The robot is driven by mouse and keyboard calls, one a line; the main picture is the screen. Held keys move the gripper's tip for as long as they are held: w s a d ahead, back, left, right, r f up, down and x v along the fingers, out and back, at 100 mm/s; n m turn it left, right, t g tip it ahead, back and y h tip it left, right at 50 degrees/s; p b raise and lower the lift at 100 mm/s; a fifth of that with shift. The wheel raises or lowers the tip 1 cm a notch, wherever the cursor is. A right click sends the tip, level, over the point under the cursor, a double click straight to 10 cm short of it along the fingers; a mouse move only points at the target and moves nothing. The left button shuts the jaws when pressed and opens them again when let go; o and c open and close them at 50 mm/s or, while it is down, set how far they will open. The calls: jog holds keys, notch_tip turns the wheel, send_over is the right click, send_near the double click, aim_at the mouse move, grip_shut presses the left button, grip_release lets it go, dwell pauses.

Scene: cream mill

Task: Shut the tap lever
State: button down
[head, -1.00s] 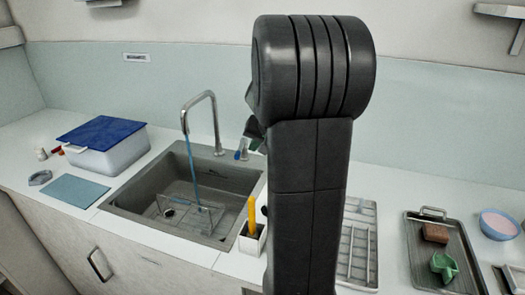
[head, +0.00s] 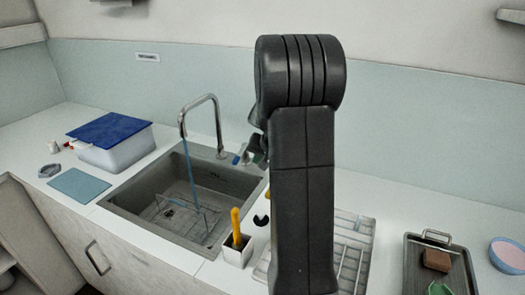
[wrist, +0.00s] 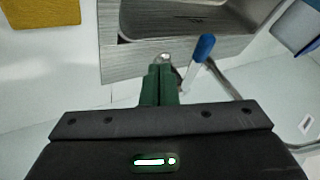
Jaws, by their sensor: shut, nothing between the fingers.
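The tap (head: 217,125) is a curved chrome spout at the back of the sink, with a blue stream of water (head: 190,170) running from it. Its lever has a blue handle (head: 237,159), which also shows in the wrist view (wrist: 203,47), slanting just right of my fingertips. My gripper has green fingers (wrist: 160,82), shut together with nothing between them. Their tips are close to the chrome fitting at the lever's base; I cannot tell whether they touch. In the head view my gripper (head: 251,155) is partly hidden behind my arm, just right of the lever.
The grey sink (head: 125,198) holds a wire rack. A white box with a blue lid (head: 110,130) stands left of it. A white holder with a yellow-handled tool (head: 236,228) and a drying rack (head: 360,245) stand to the right. A dark tray (head: 415,262) is further right.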

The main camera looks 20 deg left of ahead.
aim_at(237, 159)
jog(key=a+p, duration=0.1)
jog(key=a, duration=0.1)
jog(key=a+f, duration=0.1)
jog(key=a, duration=0.1)
jog(key=shift+w+a+p, duration=0.15)
jog(key=shift+a+p, duration=0.15)
jog(key=shift+p, duration=0.05)
jog(key=shift+s+a+b, duration=0.2)
jog(key=shift+a+b, duration=0.15)
jog(key=shift+a, duration=0.25)
jog(key=shift+s+a+b, duration=0.15)
jog(key=shift+a+b, duration=0.15)
jog(key=shift+a, duration=0.25)
jog(key=shift+d, duration=0.1)
